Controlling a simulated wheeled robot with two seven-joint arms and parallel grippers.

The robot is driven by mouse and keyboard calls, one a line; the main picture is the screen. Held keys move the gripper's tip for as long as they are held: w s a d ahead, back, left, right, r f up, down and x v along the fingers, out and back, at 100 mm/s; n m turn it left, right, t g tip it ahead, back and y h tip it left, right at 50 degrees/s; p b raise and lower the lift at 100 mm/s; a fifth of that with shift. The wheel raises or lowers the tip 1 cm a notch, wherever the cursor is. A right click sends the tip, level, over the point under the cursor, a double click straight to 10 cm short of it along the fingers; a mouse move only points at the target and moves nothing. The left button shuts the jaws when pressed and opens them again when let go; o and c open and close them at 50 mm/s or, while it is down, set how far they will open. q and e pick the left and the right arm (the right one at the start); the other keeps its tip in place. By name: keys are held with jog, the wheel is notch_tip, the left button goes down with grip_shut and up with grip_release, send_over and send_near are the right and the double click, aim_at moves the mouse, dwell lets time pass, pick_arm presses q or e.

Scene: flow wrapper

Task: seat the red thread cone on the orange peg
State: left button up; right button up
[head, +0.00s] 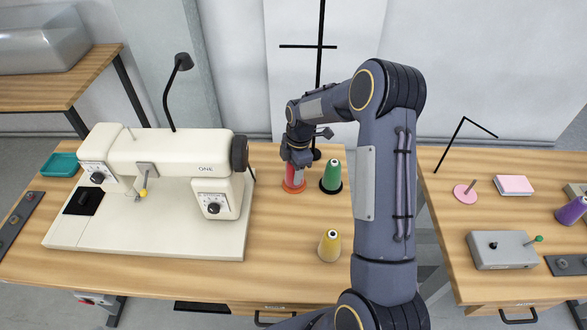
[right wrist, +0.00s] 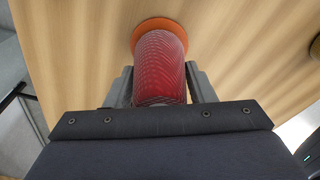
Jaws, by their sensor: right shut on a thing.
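The red thread cone (head: 293,176) stands upright at the orange peg's round base (head: 294,187) on the table, left of the green cone. My right gripper (head: 297,160) is around its upper part from above. In the right wrist view the red cone (right wrist: 160,68) is between the two fingers of my right gripper (right wrist: 160,88), which is shut on it. The orange base (right wrist: 158,24) shows at the cone's far end. The peg's pin is hidden, and I cannot tell whether the cone's bottom touches the base. My left gripper is not in view.
A green cone (head: 333,176) on a dark base stands close right of the red cone. A yellow cone (head: 330,246) stands nearer the front. The white sewing machine (head: 160,180) fills the left. A pink peg (head: 466,192) and grey box (head: 502,250) are on the right table.

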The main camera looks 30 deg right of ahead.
jog(key=o, duration=1.1)
jog(key=shift+o, duration=0.2)
jog(key=r, duration=0.5)
jog(key=d+r, duration=0.1)
jog(key=r, duration=0.2)
jog(key=shift+b, duration=0.4)
jog(key=shift+f, duration=0.1)
